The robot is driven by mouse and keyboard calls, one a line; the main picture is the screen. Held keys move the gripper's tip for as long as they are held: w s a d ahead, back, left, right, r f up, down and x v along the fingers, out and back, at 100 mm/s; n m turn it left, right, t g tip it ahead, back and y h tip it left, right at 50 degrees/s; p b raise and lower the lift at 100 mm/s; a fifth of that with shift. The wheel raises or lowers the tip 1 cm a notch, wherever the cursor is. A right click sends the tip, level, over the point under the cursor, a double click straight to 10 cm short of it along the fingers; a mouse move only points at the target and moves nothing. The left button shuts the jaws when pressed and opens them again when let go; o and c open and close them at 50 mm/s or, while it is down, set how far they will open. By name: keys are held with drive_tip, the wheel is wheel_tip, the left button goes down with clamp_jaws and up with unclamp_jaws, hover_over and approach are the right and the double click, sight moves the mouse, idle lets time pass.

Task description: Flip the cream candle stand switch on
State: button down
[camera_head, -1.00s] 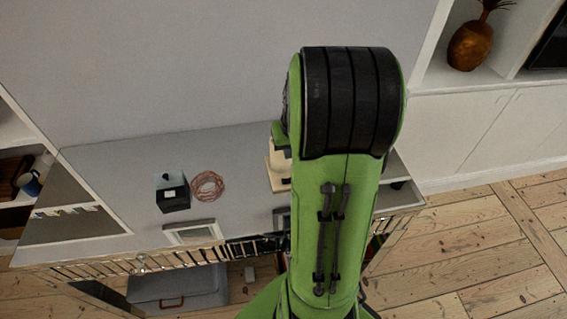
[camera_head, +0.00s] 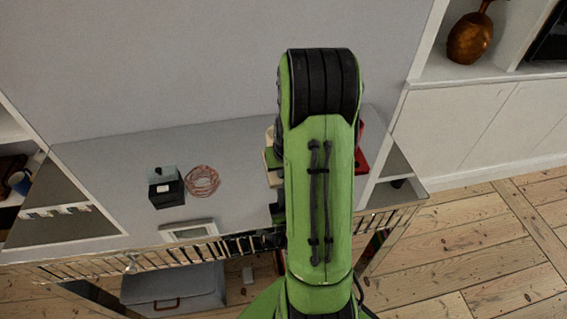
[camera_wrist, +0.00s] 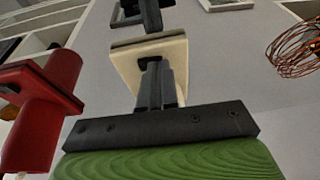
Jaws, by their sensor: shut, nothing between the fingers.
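The cream candle stand (camera_wrist: 178,62) shows in the wrist view as a flat cream plate straight beyond my gripper. In the head view only a cream sliver of it (camera_head: 271,162) shows at the left edge of my arm, on the grey counter. My gripper (camera_wrist: 151,64) is shut and empty, its dark fingers overlapping the cream plate in the wrist view. I cannot tell whether they touch it.
A red stand (camera_wrist: 38,100) is close on the left in the wrist view. It shows right of my arm in the head view (camera_head: 361,158). A black box (camera_head: 166,190) and a pink wire coil (camera_head: 203,181) lie left on the counter. A pale frame (camera_head: 190,231) lies near the front edge.

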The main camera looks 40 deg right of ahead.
drive_tip(key=shift+w+a+f+b, duration=0.1)
drive_tip(key=shift+a+f+b, duration=0.05)
drive_tip(key=shift+f+b, duration=0.45)
drive_tip(key=shift+a+r, duration=0.1)
drive_tip(key=shift+r, duration=0.1)
drive_tip(key=shift+s+d+r+p, duration=0.15)
drive_tip(key=shift+s+d, duration=0.15)
drive_tip(key=shift+d, duration=0.15)
drive_tip(key=shift+s+d+p, duration=0.15)
drive_tip(key=shift+s+d, duration=0.1)
drive_tip(key=shift+d, duration=0.15)
drive_tip(key=r+p, duration=0.4)
drive_tip(key=r, duration=0.1)
drive_tip(key=shift+w+a+r, duration=0.1)
drive_tip(key=shift+w, duration=0.1)
drive_tip(key=a+p+v, duration=0.1)
drive_tip(key=v, duration=0.8)
drive_tip(key=shift+w+a, duration=0.25)
